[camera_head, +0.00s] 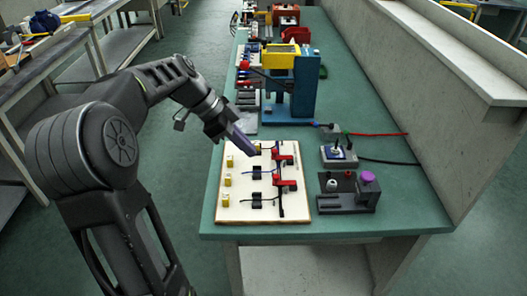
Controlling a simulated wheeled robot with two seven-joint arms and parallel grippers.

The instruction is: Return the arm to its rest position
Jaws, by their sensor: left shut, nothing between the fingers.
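My left arm (95,145) comes in from the left and reaches over the near left edge of the green bench. My left gripper (246,148) is shut and empty, its fingers pointing down and right over the back left part of a pale board (245,208). I cannot tell whether the fingertips touch anything on the board. The board carries yellow blocks (227,181), black clips (257,172) with wires, and red parts (287,184). My right gripper is not in view.
Right of the board stand a grey fixture with a purple knob (368,178) and a small box with a toggle (339,155). A blue and yellow press (305,85) stands behind. The bench's front right (410,215) is clear. A wall (400,100) borders the right.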

